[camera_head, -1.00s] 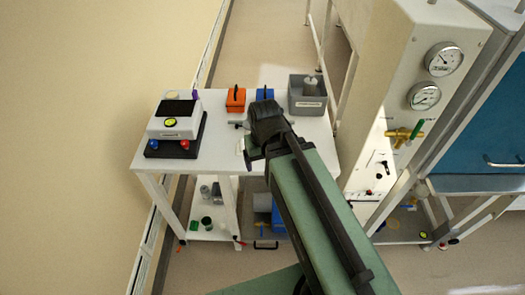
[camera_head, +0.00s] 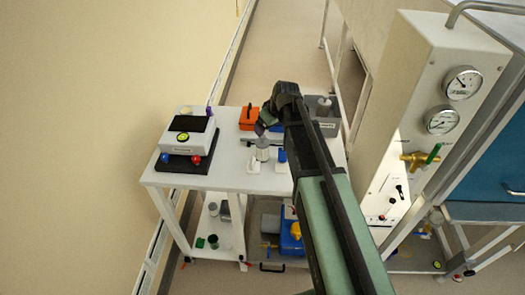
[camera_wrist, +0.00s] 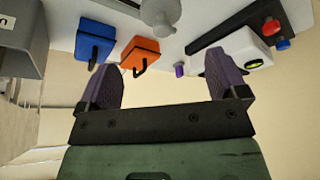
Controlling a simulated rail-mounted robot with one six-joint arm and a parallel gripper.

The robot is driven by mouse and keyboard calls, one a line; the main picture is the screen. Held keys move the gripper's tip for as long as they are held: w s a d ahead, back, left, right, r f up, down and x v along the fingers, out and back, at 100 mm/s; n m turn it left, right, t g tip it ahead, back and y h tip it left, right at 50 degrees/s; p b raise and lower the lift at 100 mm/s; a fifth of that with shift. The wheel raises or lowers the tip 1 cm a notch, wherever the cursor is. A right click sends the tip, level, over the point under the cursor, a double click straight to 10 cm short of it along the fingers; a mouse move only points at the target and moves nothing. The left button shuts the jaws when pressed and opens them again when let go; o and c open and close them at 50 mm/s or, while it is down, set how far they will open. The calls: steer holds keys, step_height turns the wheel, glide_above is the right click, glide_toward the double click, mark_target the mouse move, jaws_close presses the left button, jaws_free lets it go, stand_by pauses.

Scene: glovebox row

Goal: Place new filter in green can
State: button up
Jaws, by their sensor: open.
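My gripper (camera_head: 264,128) hangs over the white table, partly hidden by my dark wrist. In the wrist view its two purple fingers (camera_wrist: 165,78) stand wide apart with nothing between them. A pale grey cylinder (camera_head: 262,150), possibly a filter, stands on the table just below the gripper; it seems to show at the top of the wrist view (camera_wrist: 160,12). Another pale cylinder (camera_head: 324,104) stands in a grey bin (camera_head: 327,127). I cannot tell which is the new filter. A small dark green can (camera_head: 213,240) stands on the lower shelf at the left.
A white device (camera_head: 188,135) on a black base is at the left. A tall gauge panel (camera_head: 430,110) stands close to the right. A yellow-and-blue object (camera_head: 292,238) is on the lower shelf.

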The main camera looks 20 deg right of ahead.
mark_target(261, 141)
steer(key=b+x, duration=0.4)
steer(key=x, duration=0.1)
steer(key=shift+f+b, duration=0.35)
steer(key=shift+w+a+f, duration=0.1)
steer(key=shift+f, duration=0.1)
steer(key=shift+r, duration=0.1)
steer(key=b+x, duration=0.5)
steer(key=shift+a+f, duration=0.1)
steer(key=shift+f, duration=0.1)
steer(key=shift+r, duration=0.25)
steer(key=shift+c, duration=0.4)
steer(key=c, duration=1.1)
steer(key=shift+o, duration=0.2)
step_height(261, 141, up, 20)
steer(key=p, duration=2)
